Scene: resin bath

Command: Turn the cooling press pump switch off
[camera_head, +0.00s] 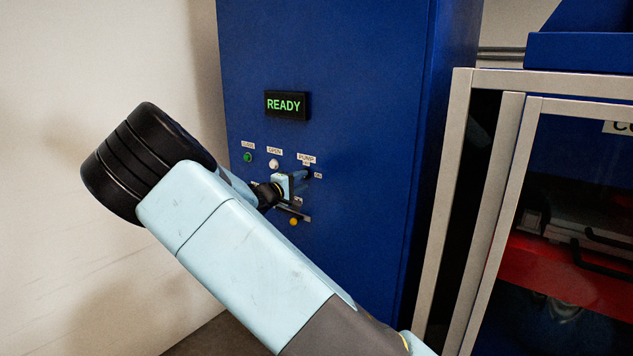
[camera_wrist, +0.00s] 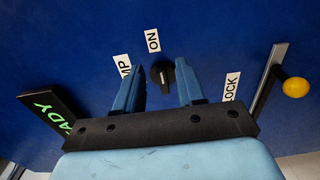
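The pump switch (camera_wrist: 160,75) is a small black knob on the blue panel, beside an ON label (camera_wrist: 152,40) and a partly covered PUMP label (camera_wrist: 122,66) in the wrist view. My gripper (camera_wrist: 160,84) is open, with one blue finger on each side of the switch and a visible gap between them. I cannot tell whether either finger touches the knob, or exactly which way its pointer is turned. In the head view my gripper (camera_head: 299,181) is close to the panel just below the PUMP label (camera_head: 306,158) and largely hides the switch.
The blue cabinet (camera_head: 330,50) carries a lit READY display (camera_head: 286,105), a green button (camera_head: 248,157) and a white button (camera_head: 273,164). A yellow-knobbed lever (camera_wrist: 294,87) is next to a LOCK label (camera_wrist: 231,87). A metal-framed cabinet (camera_head: 480,200) stands at the right.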

